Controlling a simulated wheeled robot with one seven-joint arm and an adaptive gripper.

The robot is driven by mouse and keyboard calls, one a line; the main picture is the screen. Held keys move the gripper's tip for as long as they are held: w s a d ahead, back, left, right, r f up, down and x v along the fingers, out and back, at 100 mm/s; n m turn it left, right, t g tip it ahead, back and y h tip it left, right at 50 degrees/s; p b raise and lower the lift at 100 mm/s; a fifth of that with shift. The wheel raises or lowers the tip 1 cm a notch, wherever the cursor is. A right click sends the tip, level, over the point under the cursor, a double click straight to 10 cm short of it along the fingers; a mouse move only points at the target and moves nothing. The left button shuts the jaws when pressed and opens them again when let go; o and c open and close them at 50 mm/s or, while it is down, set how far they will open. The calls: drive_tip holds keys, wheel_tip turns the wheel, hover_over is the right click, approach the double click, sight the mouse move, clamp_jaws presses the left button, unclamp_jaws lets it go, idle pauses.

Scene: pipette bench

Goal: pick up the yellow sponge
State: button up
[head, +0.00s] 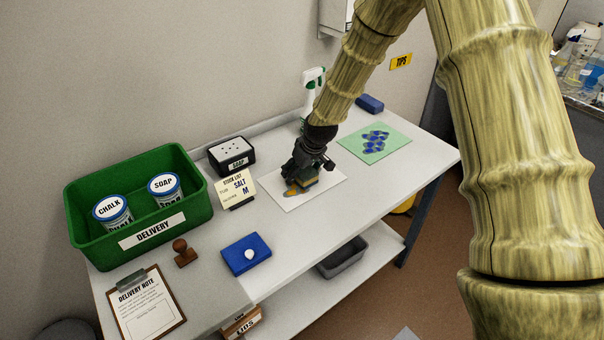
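My gripper (303,180) is low over a white sheet (325,186) in the middle of the bench, pointing down. A small dull-yellow block (308,184), likely the yellow sponge, shows at the fingertips, mostly hidden by them. I cannot tell whether the fingers are closed on it or only around it, or whether it touches the sheet. An ochre-brown patch (290,191) lies on the sheet just left of the fingers.
A green delivery crate (190,205) with two tubs stands left. A black soap box (231,156), stock card (236,190), stamp (184,253) and blue pad (236,262) are nearby. Behind stand a spray bottle (309,82), green mat (352,146) and blue block (369,103).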

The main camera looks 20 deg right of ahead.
drive_tip(key=c, duration=1.2)
drive_tip(key=shift+o, duration=0.2)
drive_tip(key=shift+r+b, duration=0.55)
drive_tip(key=shift+r, duration=1.2)
drive_tip(key=shift+s+a+r, duration=0.1)
drive_tip(key=shift+s+r, duration=0.1)
drive_tip(key=shift+r, duration=0.05)
drive_tip(key=s+a+b, duration=0.1)
drive_tip(key=s, duration=0.4)
drive_tip(key=s+a+r, duration=0.1)
drive_tip(key=s, duration=0.4)
drive_tip(key=s+b, duration=0.1)
drive_tip(key=s, duration=0.4)
drive_tip(key=shift+s+a+r+b, duration=0.15)
drive_tip(key=shift+a+r+b, duration=0.15)
drive_tip(key=shift+a, duration=0.1)
